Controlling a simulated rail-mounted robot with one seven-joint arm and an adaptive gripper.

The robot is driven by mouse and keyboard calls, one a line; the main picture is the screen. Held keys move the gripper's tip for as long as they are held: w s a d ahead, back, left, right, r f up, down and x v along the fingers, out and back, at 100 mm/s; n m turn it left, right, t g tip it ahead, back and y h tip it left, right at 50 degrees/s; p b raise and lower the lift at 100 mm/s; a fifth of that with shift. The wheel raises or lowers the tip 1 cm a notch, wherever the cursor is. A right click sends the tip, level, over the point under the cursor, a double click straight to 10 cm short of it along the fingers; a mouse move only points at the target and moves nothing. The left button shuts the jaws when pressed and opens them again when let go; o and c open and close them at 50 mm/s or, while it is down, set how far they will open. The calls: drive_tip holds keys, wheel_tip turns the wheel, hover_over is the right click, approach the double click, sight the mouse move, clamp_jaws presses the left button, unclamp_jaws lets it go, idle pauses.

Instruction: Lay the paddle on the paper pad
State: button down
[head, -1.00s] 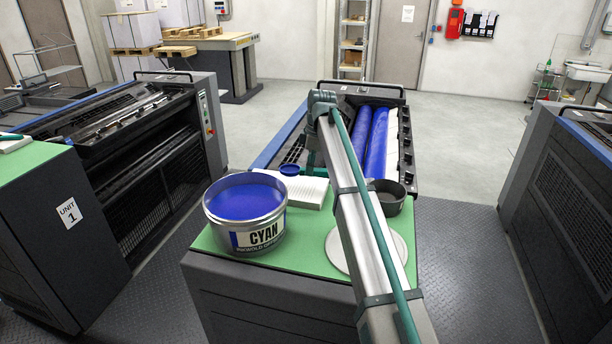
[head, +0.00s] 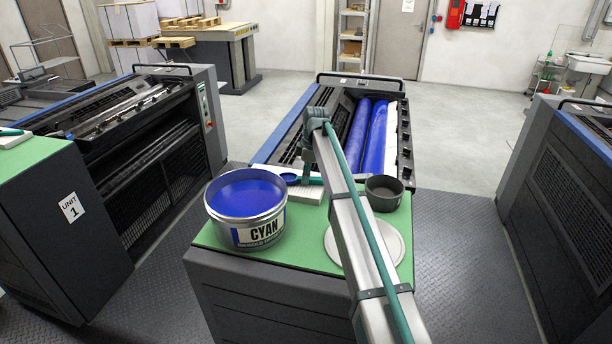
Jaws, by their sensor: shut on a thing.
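The paddle (head: 290,178) has a blue, ink-coated round end and a thin dark handle, which runs right and passes partly behind my arm. My gripper (head: 308,178) is shut on the handle; its fingers are small and partly hidden by my arm. The paddle lies level at the far part of the white paper pad (head: 308,196). I cannot tell whether it touches the pad or hangs just above it. The pad lies on the green top, right of the cyan ink can, its right part hidden by my arm.
The open cyan can (head: 245,235) stands close left of the pad. A dark pot (head: 384,196) and a pale round disc (head: 335,250) sit right of and beside my arm. The press with blue rollers (head: 377,140) lies behind the green top (head: 225,245).

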sight(312, 178)
drive_tip(key=shift+f, duration=0.15)
drive_tip(key=c, duration=1)
unclamp_jaws()
drive_tip(key=r+b, duration=0.1)
drive_tip(key=r, duration=0.3)
drive_tip(key=d+r+b, duration=0.1)
drive_tip(key=r, duration=0.3)
drive_tip(key=r+b, duration=0.1)
drive_tip(key=r, duration=0.3)
drive_tip(key=shift+d+r, duration=0.1)
drive_tip(key=shift+d, duration=0.25)
drive_tip(key=shift+d, duration=0.15)
